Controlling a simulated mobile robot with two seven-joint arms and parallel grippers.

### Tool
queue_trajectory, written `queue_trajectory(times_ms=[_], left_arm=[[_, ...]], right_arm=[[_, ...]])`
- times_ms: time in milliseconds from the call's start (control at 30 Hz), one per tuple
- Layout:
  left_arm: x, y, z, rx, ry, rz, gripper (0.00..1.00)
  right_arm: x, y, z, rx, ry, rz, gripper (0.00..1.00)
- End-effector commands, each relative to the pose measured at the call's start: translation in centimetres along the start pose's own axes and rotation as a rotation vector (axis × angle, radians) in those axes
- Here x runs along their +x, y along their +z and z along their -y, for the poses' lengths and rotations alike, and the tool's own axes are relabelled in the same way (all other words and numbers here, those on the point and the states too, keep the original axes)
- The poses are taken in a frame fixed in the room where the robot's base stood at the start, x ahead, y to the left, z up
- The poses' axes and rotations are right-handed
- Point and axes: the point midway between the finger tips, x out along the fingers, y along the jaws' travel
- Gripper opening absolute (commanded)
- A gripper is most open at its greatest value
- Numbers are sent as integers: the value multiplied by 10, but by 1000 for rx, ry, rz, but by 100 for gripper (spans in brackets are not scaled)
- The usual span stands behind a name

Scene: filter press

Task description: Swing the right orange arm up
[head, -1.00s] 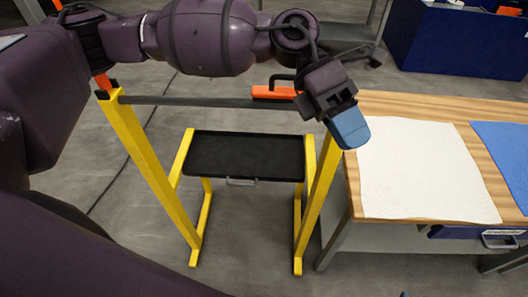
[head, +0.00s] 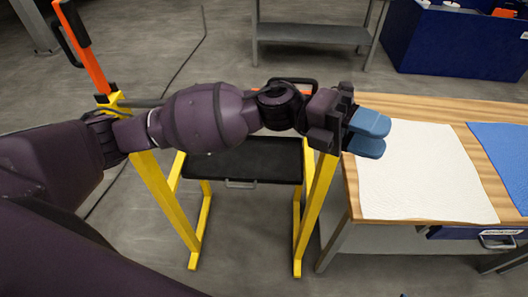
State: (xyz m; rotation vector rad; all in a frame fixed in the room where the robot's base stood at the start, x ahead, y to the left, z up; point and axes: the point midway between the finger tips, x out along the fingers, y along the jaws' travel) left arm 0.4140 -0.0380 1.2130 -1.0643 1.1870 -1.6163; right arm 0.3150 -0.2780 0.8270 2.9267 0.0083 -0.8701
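The right orange arm (head: 311,91) lies low at the right end of the yellow press frame (head: 318,200). It is mostly hidden behind my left arm; a bit of orange and a dark handle (head: 292,81) show. The left orange arm (head: 92,62) stands up at the frame's left end, with a black handle (head: 66,33). My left gripper (head: 366,134) has two blue fingers a little apart with nothing seen between them. It is right of the right orange arm, above the table's left edge.
A wooden table (head: 440,105) stands at the right with a white cloth (head: 430,175) and a blue cloth (head: 507,150). A black tray (head: 245,165) sits within the frame. A grey bench (head: 310,35) and a blue cabinet (head: 450,45) stand behind. The floor between is clear.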

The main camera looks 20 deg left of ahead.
Motion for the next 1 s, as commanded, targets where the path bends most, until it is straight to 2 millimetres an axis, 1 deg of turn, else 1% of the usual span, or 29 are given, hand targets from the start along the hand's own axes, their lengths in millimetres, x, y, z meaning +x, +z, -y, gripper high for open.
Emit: queue_trajectory(times_ms=[267,467,767,1000], left_arm=[[-11,12,-7,-114,-119,178,40],[-25,20,-14,-197,-197,309,40],[-53,30,-31,-331,-305,512,40],[-82,33,-49,-442,-385,677,40]], right_arm=[[0,-1,0,0,0,0,40],[-1,-1,0,0,0,0,40],[-1,-2,0,0,0,0,40],[-1,-2,0,0,0,0,40]])
